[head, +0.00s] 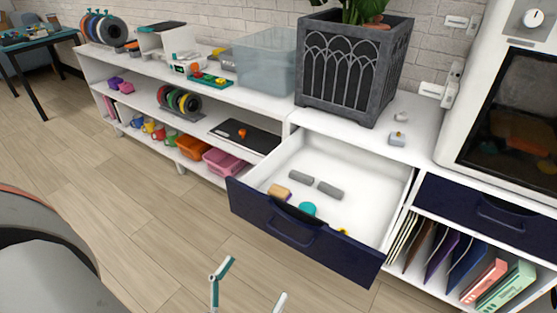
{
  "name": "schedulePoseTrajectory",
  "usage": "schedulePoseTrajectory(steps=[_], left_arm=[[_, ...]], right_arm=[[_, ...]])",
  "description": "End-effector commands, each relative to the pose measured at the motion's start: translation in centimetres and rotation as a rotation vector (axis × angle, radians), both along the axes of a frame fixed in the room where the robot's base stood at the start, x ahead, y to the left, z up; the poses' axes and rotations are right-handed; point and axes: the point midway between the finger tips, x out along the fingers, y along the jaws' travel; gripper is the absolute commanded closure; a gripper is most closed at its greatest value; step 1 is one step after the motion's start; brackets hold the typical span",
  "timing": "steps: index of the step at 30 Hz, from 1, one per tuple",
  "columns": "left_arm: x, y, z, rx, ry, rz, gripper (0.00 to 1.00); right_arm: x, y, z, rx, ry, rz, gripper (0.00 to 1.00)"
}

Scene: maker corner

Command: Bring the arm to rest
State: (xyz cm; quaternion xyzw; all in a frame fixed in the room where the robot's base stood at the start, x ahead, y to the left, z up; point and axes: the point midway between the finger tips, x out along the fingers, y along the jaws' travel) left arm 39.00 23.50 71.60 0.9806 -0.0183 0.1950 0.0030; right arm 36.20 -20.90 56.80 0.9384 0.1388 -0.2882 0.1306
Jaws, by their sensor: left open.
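My left gripper (248,290) shows at the bottom centre of the head view, its two fingertips apart with nothing between them. It is in front of the open drawer (352,246), lower in the picture and apart from it. The arm behind the fingers is mostly out of the frame. My right gripper is not in view.
The dark blue drawer stands pulled out, holding two grey blocks (330,189), a tan block (280,191) and a teal round piece (307,209). A planter (352,75) and a clear bin (263,62) stand on the white shelf top.

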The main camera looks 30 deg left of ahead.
Motion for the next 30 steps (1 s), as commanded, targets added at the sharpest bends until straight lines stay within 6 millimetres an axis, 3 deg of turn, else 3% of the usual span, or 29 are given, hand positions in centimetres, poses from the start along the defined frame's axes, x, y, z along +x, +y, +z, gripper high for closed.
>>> schedulePoseTrajectory(steps=[6, 10, 14, 18, 23, 30], left_arm=[[0.1, -0.1, 0.1, 0.002, 0.004, -0.001, 0.05], [0.8, -0.6, 0.2, 0.023, 0.054, -0.023, 0.05], [2.1, -1.7, -0.2, 0.063, 0.182, -0.066, 0.05], [2.5, -2.9, -2.0, 0.116, 0.373, -0.115, 0.05], [1.3, -3.7, -4.6, 0.175, 0.606, -0.161, 0.05], [-2.2, -3.6, -8.1, 0.250, 0.892, -0.198, 0.05]], right_arm=[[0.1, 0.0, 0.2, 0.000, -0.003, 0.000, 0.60], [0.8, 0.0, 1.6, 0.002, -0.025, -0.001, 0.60], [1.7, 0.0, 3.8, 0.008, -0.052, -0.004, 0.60], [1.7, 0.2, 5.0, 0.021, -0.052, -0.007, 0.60], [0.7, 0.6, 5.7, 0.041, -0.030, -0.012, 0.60], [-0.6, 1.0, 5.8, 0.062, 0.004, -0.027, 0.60]])
